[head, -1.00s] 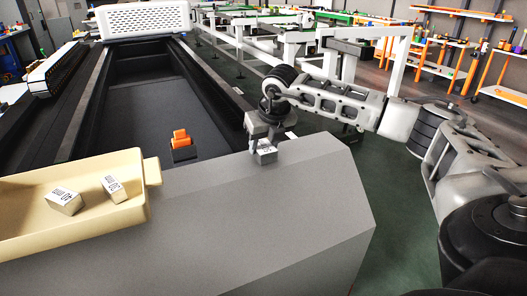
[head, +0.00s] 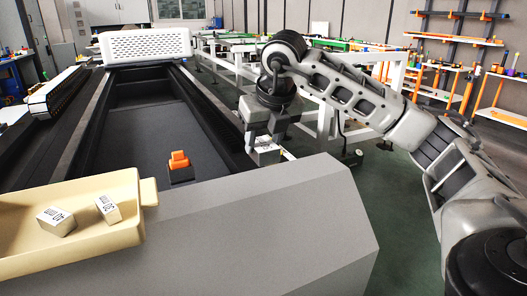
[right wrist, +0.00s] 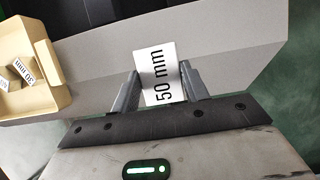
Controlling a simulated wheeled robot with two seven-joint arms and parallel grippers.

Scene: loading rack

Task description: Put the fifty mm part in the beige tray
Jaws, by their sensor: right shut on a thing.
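The fifty mm part (right wrist: 158,72) is a small light block with "50 mm" printed on its top. In the right wrist view it sits between the two fingers of my right gripper (right wrist: 160,84), which is shut on it. In the head view my right gripper (head: 264,137) holds the part (head: 264,155) in the air, above and behind the grey surface. The beige tray (head: 148,192) stands at the left of the head view, and its corner shows in the right wrist view (right wrist: 45,63). My left gripper is not in view.
Two labelled white blocks, one (head: 56,221) at the left and one (head: 108,208) at the right, lie in the beige tray. An orange piece on a black base (head: 179,161) stands on the dark bed (head: 150,130). The grey surface (head: 260,215) right of the tray is clear.

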